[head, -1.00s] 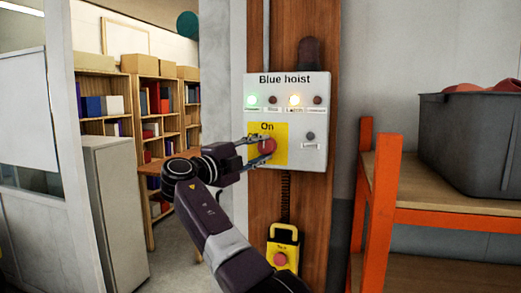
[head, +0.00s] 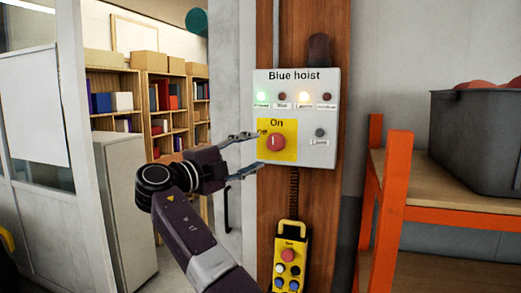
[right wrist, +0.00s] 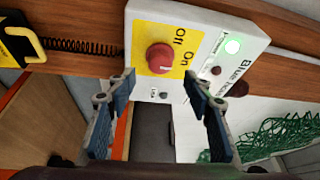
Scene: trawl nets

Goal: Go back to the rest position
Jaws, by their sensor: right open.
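My right gripper (head: 262,154) is open and empty, just left of the red knob in the head view. The red knob (head: 277,142) sits on a yellow plate under the word "On", on the white "Blue hoist" control box (head: 326,150). A green lamp and a yellowish lamp are lit on the box. In the right wrist view the knob (right wrist: 160,58) shows beyond the open fingers (right wrist: 158,98), apart from them. My left gripper is not in view.
A yellow pendant control (head: 290,262) hangs below the box by a coiled cord. An orange-framed shelf (head: 397,200) with a grey bin (head: 480,140) stands at right. A grey cabinet (head: 130,205) and bookshelves (head: 140,90) are at left. Green netting (right wrist: 285,132) shows in the wrist view.

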